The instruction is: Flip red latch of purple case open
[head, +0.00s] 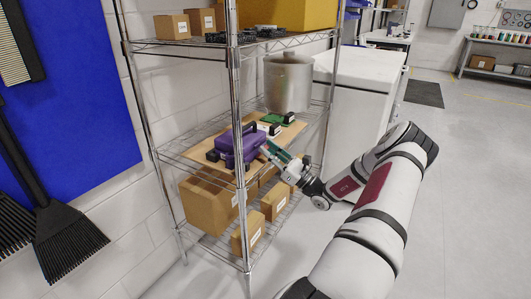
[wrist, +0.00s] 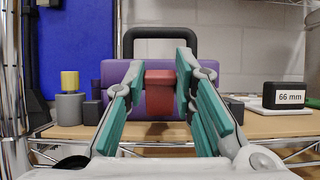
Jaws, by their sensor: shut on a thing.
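The purple case (head: 226,143) stands on the wooden board of the middle rack shelf, and its front faces my gripper. In the wrist view the case (wrist: 112,72) has a black handle (wrist: 160,33) upright on top. The red latch (wrist: 160,95) sits at the middle of the case front and points downward. In the head view my gripper (head: 268,151) reaches the case front from the right, and the latch is too small to make out there.
The wooden board (head: 196,152) also holds a green circuit board (head: 277,118) and a black block marked 66 mm (wrist: 284,95). A grey cylinder with a yellow top (wrist: 70,105) stands left of the case. A chrome rack post (head: 237,110) rises close by. Cardboard boxes (head: 207,207) fill the lower shelf.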

